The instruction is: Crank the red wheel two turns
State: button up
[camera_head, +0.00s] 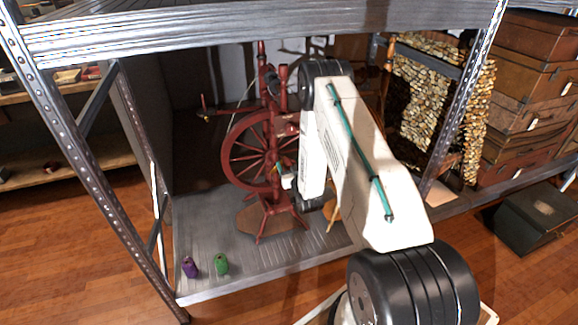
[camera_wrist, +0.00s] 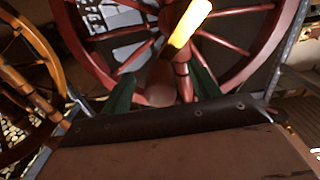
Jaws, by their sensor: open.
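The red wheel (camera_head: 228,150) is part of a red wooden spinning wheel standing on the metal shelf. Its spokes and red rim (camera_wrist: 276,42) fill the upper part of the wrist view. A yellow bar-shaped handle (camera_wrist: 188,24) sticks out in front of the wheel, tilted. My gripper (camera_head: 283,178) is at the right side of the wheel, partly hidden by my arm. In the wrist view my gripper (camera_wrist: 163,84) has its two green fingers apart, with the handle just above the gap between them. It holds nothing; contact with a red post behind is unclear.
A purple object (camera_head: 190,267) and a green object (camera_head: 221,264) stand at the shelf's front left. Metal uprights (camera_head: 92,165) frame the shelf. An orange-brown wooden wheel (camera_wrist: 50,62) stands close at left in the wrist view. Brown cases (camera_head: 530,85) are stacked at right.

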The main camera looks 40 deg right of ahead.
jog(key=v, duration=0.9)
dwell(0.5)
dwell(0.4)
jog(key=s+a+f+g+y, duration=0.3)
jog(key=s+f+g, duration=0.35)
jog(key=g, duration=0.45)
jog(key=s+a+r+n+g, duration=0.1)
jog(key=s+a+r, duration=0.5)
jog(key=r, duration=0.9)
jog(key=s+a+r+n+g+y, duration=0.1)
jog(key=s+a+r+g, duration=0.1)
jog(key=s+a+r, duration=0.5)
jog(key=s+a+r+n+g+y, duration=0.1)
jog(key=s+a+r, duration=0.6)
jog(key=s+r, duration=0.8)
notch_tip(320, 180, up, 9)
jog(key=shift+s+g, duration=0.4)
jog(key=shift+g, duration=0.1)
